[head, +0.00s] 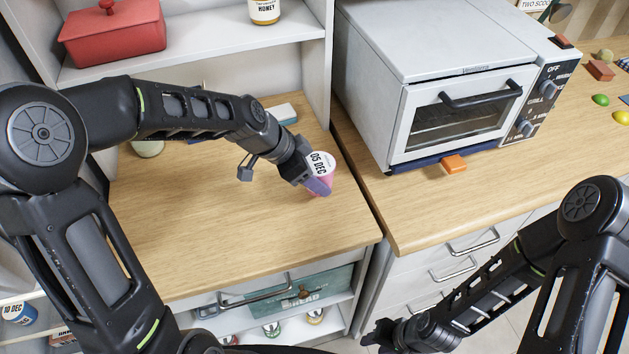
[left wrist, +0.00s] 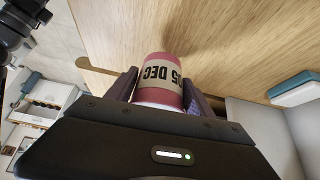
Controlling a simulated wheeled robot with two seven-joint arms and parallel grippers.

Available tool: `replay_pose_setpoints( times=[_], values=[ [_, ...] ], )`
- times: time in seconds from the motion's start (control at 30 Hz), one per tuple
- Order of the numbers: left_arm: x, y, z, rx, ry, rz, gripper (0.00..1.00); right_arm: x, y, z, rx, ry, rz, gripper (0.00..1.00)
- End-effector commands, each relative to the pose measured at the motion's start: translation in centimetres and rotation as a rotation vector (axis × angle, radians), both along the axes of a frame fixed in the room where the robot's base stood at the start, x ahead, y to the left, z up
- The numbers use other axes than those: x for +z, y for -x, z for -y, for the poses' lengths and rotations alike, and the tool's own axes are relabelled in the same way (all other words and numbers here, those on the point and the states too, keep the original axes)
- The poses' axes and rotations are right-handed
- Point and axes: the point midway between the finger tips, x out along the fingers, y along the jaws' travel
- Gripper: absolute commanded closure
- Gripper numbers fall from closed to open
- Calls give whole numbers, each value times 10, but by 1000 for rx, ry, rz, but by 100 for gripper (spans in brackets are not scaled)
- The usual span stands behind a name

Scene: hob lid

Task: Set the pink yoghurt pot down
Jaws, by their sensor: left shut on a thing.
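The pink yoghurt pot (head: 321,163) has a pale label reading "05 DEC". It is held over the right part of the left wooden worktop (head: 230,230). My left gripper (head: 316,181) is shut on it, with one finger on each side, as the left wrist view shows the pot (left wrist: 160,78) between the fingers. A shadow lies on the wood beside the pot; I cannot tell whether its base touches the wood. My right gripper (head: 384,334) is low at the bottom of the head view, away from the pot, and its fingers are not clear.
A white toaster oven (head: 430,85) stands on the right worktop, with an orange block (head: 454,164) before it. A gap separates the two worktops. A blue-and-white item (head: 279,114) lies behind the pot. The left worktop's front is clear. A red lidded pot (head: 112,35) sits on the shelf.

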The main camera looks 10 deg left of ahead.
Motion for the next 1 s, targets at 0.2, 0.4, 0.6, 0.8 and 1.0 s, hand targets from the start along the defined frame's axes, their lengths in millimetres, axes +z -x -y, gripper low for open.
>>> replay_pose_setpoints(
  times=[0.2,0.4,0.6,0.8,1.0],
  values=[
    [-26,0,0,1,0,-2,90,7,0,1,0,2,-3,64],
    [-27,0,0,1,0,1,90,6,0,1,0,2,-3,64],
    [-32,0,0,1,0,1,90,0,0,1,0,1,-1,64],
    [-30,0,0,1,0,0,23,2,0,1,0,1,-1,64],
    [-30,0,0,1,0,0,17,3,0,1,0,1,-1,64]
  ],
)
